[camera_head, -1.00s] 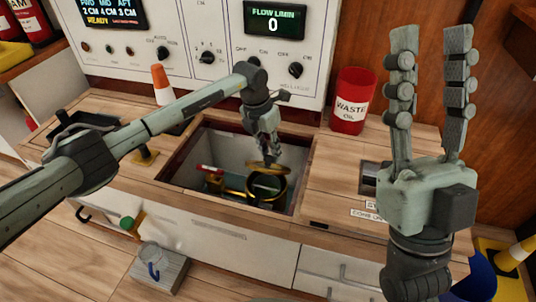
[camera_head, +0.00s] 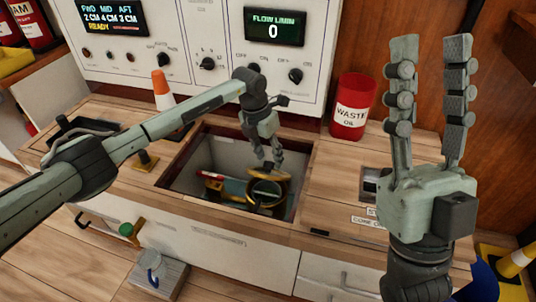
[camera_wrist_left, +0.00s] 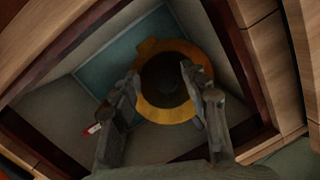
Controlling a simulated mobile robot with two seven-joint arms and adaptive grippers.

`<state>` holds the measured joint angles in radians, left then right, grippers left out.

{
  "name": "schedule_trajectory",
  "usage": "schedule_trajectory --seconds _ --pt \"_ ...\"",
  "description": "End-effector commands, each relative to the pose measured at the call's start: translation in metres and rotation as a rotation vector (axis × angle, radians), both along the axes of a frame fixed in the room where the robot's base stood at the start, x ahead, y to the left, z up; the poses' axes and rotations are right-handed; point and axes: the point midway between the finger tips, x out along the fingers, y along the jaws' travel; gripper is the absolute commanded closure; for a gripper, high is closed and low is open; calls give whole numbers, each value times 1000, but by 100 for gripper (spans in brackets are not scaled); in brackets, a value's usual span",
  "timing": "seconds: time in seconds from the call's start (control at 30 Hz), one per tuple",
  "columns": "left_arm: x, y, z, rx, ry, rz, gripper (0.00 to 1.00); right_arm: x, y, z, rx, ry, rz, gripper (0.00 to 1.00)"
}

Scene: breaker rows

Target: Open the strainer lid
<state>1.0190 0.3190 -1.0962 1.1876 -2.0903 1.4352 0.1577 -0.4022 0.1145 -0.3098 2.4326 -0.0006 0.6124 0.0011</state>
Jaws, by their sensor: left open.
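The brass strainer (camera_head: 267,201) sits in a square well in the wooden counter. In the left wrist view it is a yellow-gold ring (camera_wrist_left: 166,113) with a dark round middle and a small tab on its rim. My right gripper (camera_head: 430,40) is open and empty, fingers upward, on the right.
Wooden rims and pale walls (camera_head: 222,150) enclose the well. A red-ended item (camera_head: 212,175) lies inside it, left of the strainer. A white control panel (camera_head: 210,30) closes off the back.

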Motion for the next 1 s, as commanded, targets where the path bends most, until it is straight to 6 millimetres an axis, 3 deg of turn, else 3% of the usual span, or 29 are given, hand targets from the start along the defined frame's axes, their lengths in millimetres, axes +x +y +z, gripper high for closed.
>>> schedule_trajectory --seconds 0.53,0.7,1.0 --pt "-7 18 99 2 -4 3 55 0 0 1 0 -2 0 60" --pt "-9 21 113 2 -2 2 55 0 0 1 0 -2 0 60" --pt "-9 21 115 2 -2 3 55 0 0 1 0 -2 0 60"
